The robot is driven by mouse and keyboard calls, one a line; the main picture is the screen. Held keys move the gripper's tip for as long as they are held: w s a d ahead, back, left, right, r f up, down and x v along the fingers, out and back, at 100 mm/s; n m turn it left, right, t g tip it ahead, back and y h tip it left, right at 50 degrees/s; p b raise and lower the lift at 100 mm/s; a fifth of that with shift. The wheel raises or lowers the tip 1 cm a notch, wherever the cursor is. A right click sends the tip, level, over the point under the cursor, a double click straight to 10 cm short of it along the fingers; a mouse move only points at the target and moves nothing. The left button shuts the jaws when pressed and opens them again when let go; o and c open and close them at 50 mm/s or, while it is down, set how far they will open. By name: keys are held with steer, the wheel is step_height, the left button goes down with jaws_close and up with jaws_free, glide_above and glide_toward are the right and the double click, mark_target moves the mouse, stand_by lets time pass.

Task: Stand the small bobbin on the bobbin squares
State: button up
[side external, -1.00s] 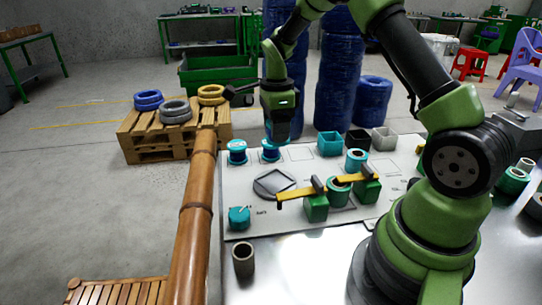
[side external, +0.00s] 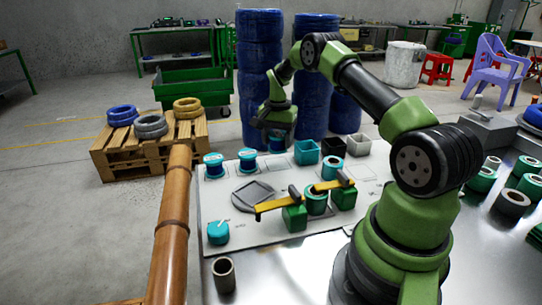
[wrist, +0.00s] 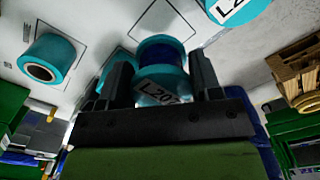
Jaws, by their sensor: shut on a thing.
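My gripper (side external: 278,132) is shut on a small bobbin (side external: 277,143) with teal flanges and dark blue winding. In the side view it is just over the white board, at the marked square to the right of two similar bobbins. In the wrist view the held bobbin (wrist: 160,72), with a label, sits between the two dark fingers (wrist: 162,82). Outlined squares show on the board (wrist: 172,22) behind it. The two standing bobbins are the left one (side external: 214,166) and the nearer one (side external: 247,160). I cannot tell whether the held bobbin's base touches the board.
A yellow bar tool (side external: 300,198) with green blocks lies in front. A brown pole (side external: 175,220) runs along the board's left edge.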

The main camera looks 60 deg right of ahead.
mark_target(277, 153)
steer(key=shift+f, duration=2.3)
steer(key=shift+f, duration=0.2)
steer(key=o, duration=1)
steer(key=shift+o, duration=0.2)
steer(key=shift+r, duration=0.1)
